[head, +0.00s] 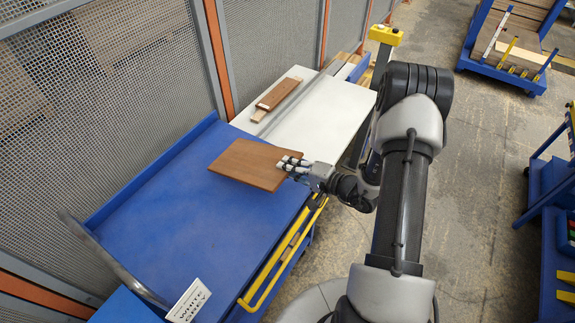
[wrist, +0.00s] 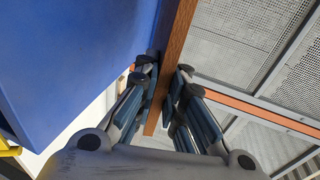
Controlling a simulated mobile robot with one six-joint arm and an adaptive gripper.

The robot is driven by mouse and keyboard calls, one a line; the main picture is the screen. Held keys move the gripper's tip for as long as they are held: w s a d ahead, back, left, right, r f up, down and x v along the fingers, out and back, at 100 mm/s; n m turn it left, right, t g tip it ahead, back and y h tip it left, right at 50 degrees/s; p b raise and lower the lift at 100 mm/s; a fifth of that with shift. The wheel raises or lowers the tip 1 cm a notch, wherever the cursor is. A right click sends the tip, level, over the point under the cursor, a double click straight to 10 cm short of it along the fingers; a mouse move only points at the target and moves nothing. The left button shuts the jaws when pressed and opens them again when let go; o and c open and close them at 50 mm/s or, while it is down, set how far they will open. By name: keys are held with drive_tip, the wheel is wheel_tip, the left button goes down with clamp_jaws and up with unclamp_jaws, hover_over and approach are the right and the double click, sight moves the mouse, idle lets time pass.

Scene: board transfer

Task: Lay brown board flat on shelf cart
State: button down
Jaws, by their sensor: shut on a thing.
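The brown board (head: 250,162) is a flat rectangular wooden panel in the head view. It lies over the far right part of a blue flat-topped cart (head: 180,235), near the white table. My gripper (head: 291,166) is shut on the board's right edge. In the wrist view the board (wrist: 177,40) shows edge-on as a brown strip between the fingers of my gripper (wrist: 166,78), with the blue surface to its left. The board looks roughly level; whether it touches the blue top or hangs just above it, I cannot tell.
A white table (head: 320,120) with smaller brown pieces (head: 278,94) adjoins the blue top. A mesh fence (head: 110,75) runs behind. A white-grey sign (head: 189,300) and yellow rail (head: 270,270) stand at the front. Other blue carts (head: 505,70) are at right. Much of the blue top is bare.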

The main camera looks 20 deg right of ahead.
drive_tip(key=shift+a+f+b, duration=0.1)
drive_tip(key=shift+f+b, duration=1.15)
drive_tip(key=shift+f, duration=1.45)
drive_tip(key=shift+f+b, duration=0.35)
drive_tip(key=shift+b, duration=0.15)
drive_tip(key=c, duration=1.6)
unclamp_jaws()
drive_tip(key=shift+o, duration=0.2)
drive_tip(key=shift+r+p, duration=0.15)
drive_tip(key=shift+p, duration=0.15)
drive_tip(key=shift+r+g+h+p, duration=0.25)
drive_tip(key=shift+g+p, duration=0.25)
drive_tip(key=shift+p, duration=0.3)
drive_tip(key=g+h+p, duration=0.1)
drive_tip(key=p, duration=0.1)
drive_tip(key=g+h+p, duration=0.1)
drive_tip(key=g+p, duration=0.1)
drive_tip(key=shift+s+r, duration=0.2)
drive_tip(key=g+h+p, duration=0.1)
drive_tip(key=g+p, duration=0.1)
drive_tip(key=shift+s+r+g+h+p, duration=0.15)
drive_tip(key=shift+g+h+p, duration=0.15)
drive_tip(key=shift+h, duration=0.05)
drive_tip(key=shift+d+g+p, duration=0.2)
drive_tip(key=shift+g+p, duration=0.3)
drive_tip(key=shift+p, duration=0.35)
